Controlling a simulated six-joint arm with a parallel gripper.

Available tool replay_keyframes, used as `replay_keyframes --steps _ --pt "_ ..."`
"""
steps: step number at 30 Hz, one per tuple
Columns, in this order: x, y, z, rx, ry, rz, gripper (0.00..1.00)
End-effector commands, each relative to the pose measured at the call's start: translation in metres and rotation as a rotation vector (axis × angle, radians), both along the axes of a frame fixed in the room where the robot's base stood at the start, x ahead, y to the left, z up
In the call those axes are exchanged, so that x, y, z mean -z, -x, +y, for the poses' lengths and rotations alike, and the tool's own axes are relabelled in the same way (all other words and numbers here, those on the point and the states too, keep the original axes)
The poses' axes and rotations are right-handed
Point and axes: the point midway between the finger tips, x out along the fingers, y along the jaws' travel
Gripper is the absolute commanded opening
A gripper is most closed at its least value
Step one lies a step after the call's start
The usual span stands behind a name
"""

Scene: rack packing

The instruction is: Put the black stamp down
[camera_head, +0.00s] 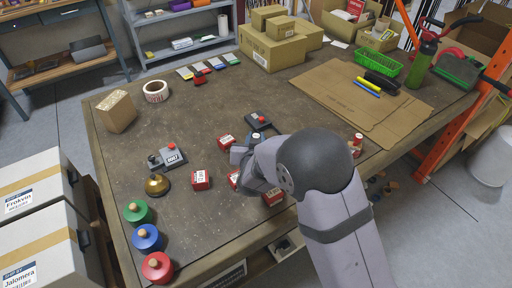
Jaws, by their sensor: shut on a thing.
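My gripper (241,157) is low over the middle of the table, partly hidden behind my own wrist and arm. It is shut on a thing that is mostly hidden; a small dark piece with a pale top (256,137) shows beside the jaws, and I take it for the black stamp. I cannot tell whether it touches the table. A dark flat pad (258,121) with a small wooden or red piece on it lies just beyond the gripper.
Red boxes (201,179) lie close around the gripper. A brass bell (157,185) and green (137,212), blue (147,238) and red (157,267) knobbed cylinders stand at the left. A tape roll (156,91) and carton (116,111) are farther back. The table centre-left is clear.

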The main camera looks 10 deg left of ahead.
Motion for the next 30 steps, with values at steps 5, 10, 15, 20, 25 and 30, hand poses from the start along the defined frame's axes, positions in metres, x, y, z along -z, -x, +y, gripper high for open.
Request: replay_keyframes --steps 5,10,15,20,25,30 --pt "0.005 0.000 0.000 0.001 0.000 0.000 0.00" --pt "0.026 0.000 0.000 0.000 0.001 0.001 0.00" --pt "0.040 0.000 0.000 0.000 -0.001 -0.001 0.00" --pt "0.041 0.000 0.000 0.000 -0.002 -0.002 0.00" --pt "0.042 0.000 0.000 0.000 -0.001 -0.001 0.00" --pt "0.044 0.000 0.000 0.000 -0.001 -0.001 0.33"
